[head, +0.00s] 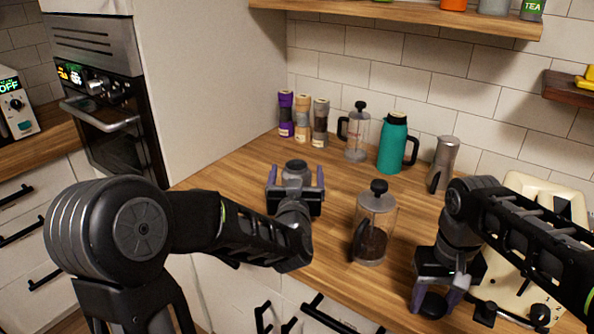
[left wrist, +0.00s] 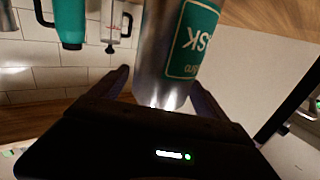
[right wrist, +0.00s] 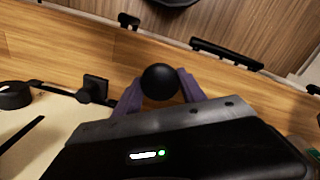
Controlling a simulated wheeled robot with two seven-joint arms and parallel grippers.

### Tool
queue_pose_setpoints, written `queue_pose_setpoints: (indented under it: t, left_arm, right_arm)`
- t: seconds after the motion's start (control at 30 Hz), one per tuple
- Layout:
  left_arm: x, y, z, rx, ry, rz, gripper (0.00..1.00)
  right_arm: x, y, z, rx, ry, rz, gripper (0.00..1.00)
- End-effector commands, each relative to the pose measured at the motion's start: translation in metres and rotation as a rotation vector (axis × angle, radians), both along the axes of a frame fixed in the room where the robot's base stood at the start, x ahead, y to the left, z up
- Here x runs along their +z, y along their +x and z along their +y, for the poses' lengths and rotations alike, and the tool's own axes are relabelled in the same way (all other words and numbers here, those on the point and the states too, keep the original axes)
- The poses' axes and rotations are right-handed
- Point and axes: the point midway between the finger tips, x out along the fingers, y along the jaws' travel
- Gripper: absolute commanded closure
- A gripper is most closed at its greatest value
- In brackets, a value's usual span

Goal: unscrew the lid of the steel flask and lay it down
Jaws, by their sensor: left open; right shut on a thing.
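The steel flask (head: 297,175) stands on the wooden counter, mostly hidden by my left gripper (head: 295,187) in the head view. In the left wrist view the flask (left wrist: 160,50) shows its steel side and green label, upside down in the picture. My left gripper is open, with a finger on each side of the flask. My right gripper (head: 440,296) is shut on a round black lid (head: 433,306), low near the counter's front edge. The lid also shows between the fingers in the right wrist view (right wrist: 160,82). I cannot tell whether it touches the counter.
A French press (head: 375,228) with dark contents stands between my arms. Behind are a teal jug (head: 393,148), another press (head: 357,135), a steel canister (head: 442,162) and several grinders (head: 303,120). A cream appliance (head: 540,200) is at the right.

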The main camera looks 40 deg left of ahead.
Motion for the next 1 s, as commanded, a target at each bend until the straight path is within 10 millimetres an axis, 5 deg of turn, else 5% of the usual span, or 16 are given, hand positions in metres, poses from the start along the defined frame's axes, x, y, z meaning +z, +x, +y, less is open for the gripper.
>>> queue_pose_setpoints:
  t: [0.37, 1.0]
  left_arm:
    - [0.000, -0.044, -0.030, 0.000, 0.000, -0.001, 0.14]
    - [0.000, -0.046, -0.031, 0.000, 0.000, 0.000, 0.14]
  right_arm:
    - [-0.002, 0.000, 0.000, 0.000, 0.000, 0.000, 1.00]
    - [-0.002, 0.000, 0.000, 0.000, 0.000, 0.000, 1.00]
